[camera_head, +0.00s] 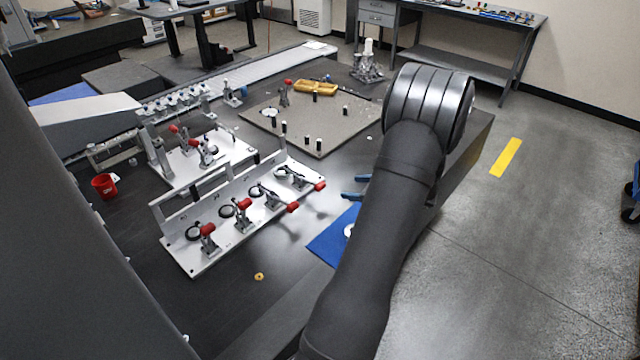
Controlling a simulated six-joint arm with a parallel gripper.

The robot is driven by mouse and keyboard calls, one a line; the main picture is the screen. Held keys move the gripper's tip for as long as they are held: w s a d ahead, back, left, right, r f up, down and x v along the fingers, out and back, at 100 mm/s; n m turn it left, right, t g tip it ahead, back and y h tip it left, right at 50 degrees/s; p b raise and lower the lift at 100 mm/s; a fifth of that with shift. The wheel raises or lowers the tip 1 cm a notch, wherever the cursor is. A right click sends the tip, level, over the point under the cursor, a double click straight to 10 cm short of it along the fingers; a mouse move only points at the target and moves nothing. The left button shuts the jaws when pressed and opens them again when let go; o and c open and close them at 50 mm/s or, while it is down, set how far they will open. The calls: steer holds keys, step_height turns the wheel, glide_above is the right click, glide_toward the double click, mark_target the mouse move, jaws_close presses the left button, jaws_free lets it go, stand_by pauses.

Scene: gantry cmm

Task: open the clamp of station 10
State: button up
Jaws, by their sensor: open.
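A white angled fixture (215,245) on the dark table carries a row of toggle clamps with red handles. Its station labels are too small to read, so I cannot tell which clamp is station 10. The two left clamps, the near left clamp (207,238) and the one beside it (242,213), have raised red handles. The two right clamps, the third clamp (273,200) and the far right clamp (300,181), have handles pointing outward to the right.
A second white plate (215,165) with red-handled clamps stands behind. A grey plate (330,140) with black pegs and a yellow tray (315,88) lie farther back. A blue mat (328,242) lies beneath my arm.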

mark_target(321, 184)
steer(key=w+a+f, duration=0.3)
steer(key=w, duration=0.1)
steer(key=w+a+f+m, duration=0.1)
steer(key=w+a+f, duration=0.2)
steer(key=w+f, duration=0.1)
steer(key=w+a+f+m+t, duration=0.1)
steer(key=w+a+f, duration=0.2)
steer(key=w, duration=0.2)
steer(key=shift+w+a+f, duration=0.15)
steer(key=shift+w+a, duration=0.15)
steer(key=shift+a, duration=0.05)
